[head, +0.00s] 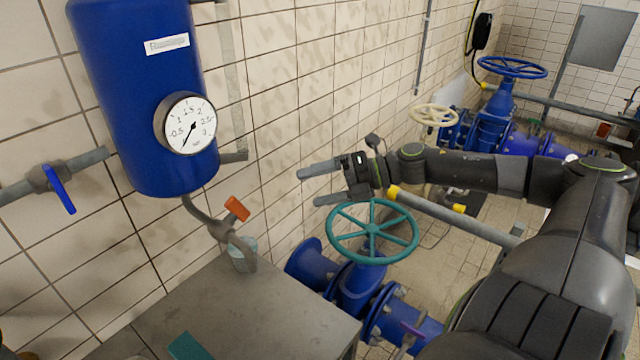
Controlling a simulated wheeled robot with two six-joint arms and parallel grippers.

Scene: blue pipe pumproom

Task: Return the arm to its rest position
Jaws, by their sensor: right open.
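My right arm comes in from the right side of the head view, black and bent at the elbow. Its gripper (316,185) points left toward the tiled wall. Its two grey fingers are apart with nothing between them, so it is open and empty. In the picture it sits just above the teal handwheel (372,229); I see a gap between the fingers and the wheel's rim. My left gripper is not in view.
A blue tank (140,90) with a pressure gauge (189,124) hangs at the left. Below it are a red-handled tap (236,209) and a grey cabinet top (230,310). Blue valves with a cream handwheel (434,115) and a blue handwheel (511,67) stand behind the arm.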

